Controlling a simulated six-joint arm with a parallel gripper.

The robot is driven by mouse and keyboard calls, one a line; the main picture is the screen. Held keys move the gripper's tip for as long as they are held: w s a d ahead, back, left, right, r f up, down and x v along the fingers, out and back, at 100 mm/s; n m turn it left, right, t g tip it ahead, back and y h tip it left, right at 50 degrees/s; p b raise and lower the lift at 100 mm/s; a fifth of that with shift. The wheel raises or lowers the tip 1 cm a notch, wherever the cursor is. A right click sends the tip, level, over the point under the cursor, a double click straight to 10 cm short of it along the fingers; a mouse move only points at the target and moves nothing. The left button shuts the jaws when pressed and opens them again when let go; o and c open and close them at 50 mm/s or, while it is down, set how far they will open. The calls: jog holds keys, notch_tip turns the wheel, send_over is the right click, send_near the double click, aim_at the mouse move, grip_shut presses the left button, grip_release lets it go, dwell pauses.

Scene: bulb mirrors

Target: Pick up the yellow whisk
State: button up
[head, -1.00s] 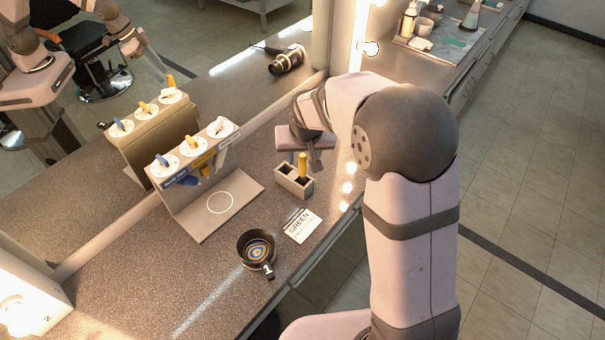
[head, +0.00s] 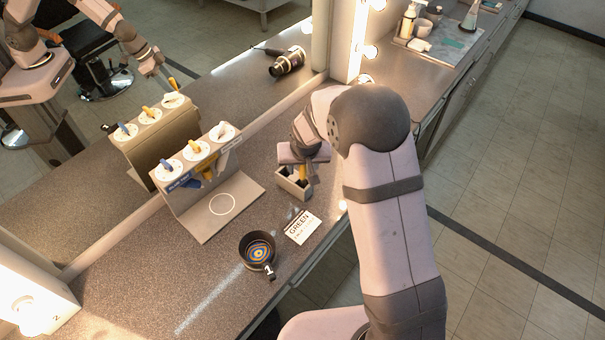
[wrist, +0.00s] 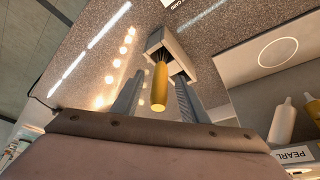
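The yellow whisk (wrist: 160,88) stands upright, handle up, in a small grey open box (wrist: 176,50). Its wires go down into the box. In the head view the box (head: 292,186) is on the counter, and the yellow handle is mostly hidden behind my gripper (head: 311,176). In the wrist view my gripper (wrist: 158,78) is open, with one finger on each side of the yellow handle. A gap shows on both sides, so the fingers are not closed on it. How deep the handle sits between them is hard to tell.
A holder stand (head: 192,200) with blue, yellow and white pieces on top is left of the box, before the mirror. A card reading GREEN (head: 303,227) and a dark pan with coloured rings (head: 246,241) lie nearer. A hair dryer (head: 288,62) shows in the mirror.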

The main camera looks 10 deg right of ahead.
jog(key=shift+w+f, duration=0.15)
jog(key=shift+f, duration=0.15)
grip_shut()
jog(key=shift+r, duration=0.15)
